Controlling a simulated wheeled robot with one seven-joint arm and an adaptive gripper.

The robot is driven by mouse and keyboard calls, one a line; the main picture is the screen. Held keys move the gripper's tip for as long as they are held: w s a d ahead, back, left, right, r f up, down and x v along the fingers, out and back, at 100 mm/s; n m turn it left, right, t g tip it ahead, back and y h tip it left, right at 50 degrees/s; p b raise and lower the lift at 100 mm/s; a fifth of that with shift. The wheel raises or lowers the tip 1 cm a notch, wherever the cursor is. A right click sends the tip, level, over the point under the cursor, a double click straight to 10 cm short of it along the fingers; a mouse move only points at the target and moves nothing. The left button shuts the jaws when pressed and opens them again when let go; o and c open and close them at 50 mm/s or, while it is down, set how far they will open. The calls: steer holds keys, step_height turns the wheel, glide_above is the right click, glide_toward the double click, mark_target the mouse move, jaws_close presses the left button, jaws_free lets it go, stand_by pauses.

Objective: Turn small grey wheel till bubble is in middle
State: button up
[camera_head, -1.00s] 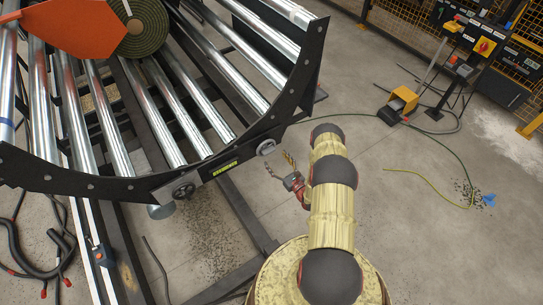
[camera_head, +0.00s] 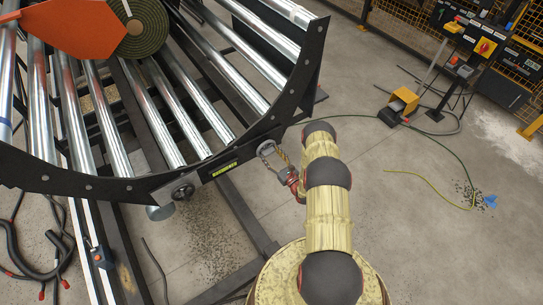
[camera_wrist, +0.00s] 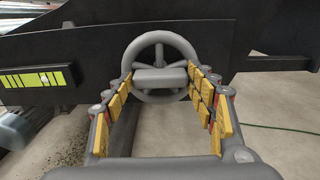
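The small grey wheel (camera_wrist: 160,45) is mounted on the black curved frame, its ring and thick crossbar facing me in the wrist view. It also shows in the head view (camera_head: 265,147), partly behind my gripper. My gripper (camera_wrist: 160,80) is open, its yellow-padded fingertips on either side of the wheel's lower half; I cannot tell whether they touch it. My gripper also shows in the head view (camera_head: 277,158) at the wheel. The yellow-green level vial (camera_wrist: 30,79) is left of the wheel. A pale patch, apparently the bubble, lies right of the vial's middle.
A darker handwheel (camera_head: 183,190) sits on the frame (camera_head: 90,187) left of the level. Steel rollers (camera_head: 185,110) carry a green turf roll (camera_head: 146,30). A yellow foot pedal (camera_head: 403,100) and cables lie on the floor at right.

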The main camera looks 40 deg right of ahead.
steer(key=c, duration=0.6)
steer(key=shift+c, duration=0.2)
steer(key=shift+m, duration=0.3)
steer(key=m+b, duration=0.6)
steer(key=m, duration=1.3)
steer(key=shift+d, duration=0.15)
steer(key=o, duration=1)
steer(key=shift+f, duration=0.1)
